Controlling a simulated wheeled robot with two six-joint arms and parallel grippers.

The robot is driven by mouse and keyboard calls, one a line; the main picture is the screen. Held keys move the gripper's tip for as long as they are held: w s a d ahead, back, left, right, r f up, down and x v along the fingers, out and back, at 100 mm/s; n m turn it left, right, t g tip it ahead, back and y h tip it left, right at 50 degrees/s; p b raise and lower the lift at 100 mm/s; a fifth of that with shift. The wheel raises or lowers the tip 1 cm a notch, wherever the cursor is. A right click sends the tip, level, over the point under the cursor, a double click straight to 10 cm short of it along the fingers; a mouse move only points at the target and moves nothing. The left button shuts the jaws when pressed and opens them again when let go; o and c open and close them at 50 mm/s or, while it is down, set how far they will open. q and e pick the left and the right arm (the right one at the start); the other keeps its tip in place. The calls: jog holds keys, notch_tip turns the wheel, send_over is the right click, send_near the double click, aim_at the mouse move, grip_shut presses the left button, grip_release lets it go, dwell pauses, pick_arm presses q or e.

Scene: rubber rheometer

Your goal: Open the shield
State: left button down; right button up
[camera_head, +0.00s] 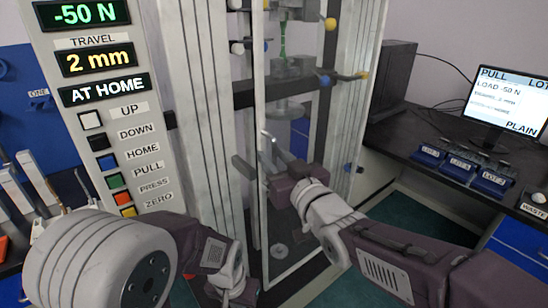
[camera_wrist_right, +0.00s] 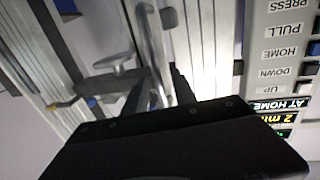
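The shield (camera_head: 259,85) is a tall clear panel in a pale frame at the front of the test machine, and it appears closed. Its metal bar handle (camera_head: 268,139) stands upright on the frame; it also shows in the right wrist view (camera_wrist_right: 150,45). My right gripper (camera_head: 267,168) is open at the handle, with one finger on each side of the bar's lower part. In the right wrist view the fingers (camera_wrist_right: 158,90) are apart with the bar between them; I cannot tell whether they touch it. My left arm is at the lower left, with no fingers visible.
The control panel (camera_head: 108,125) with buttons and displays stands left of the machine. Knobs (camera_head: 324,79) stick out at the machine's right. A desk at the right holds a monitor (camera_head: 508,100) and blue lot bins (camera_head: 460,167).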

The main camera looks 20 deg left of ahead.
grip_shut()
dwell(1.4)
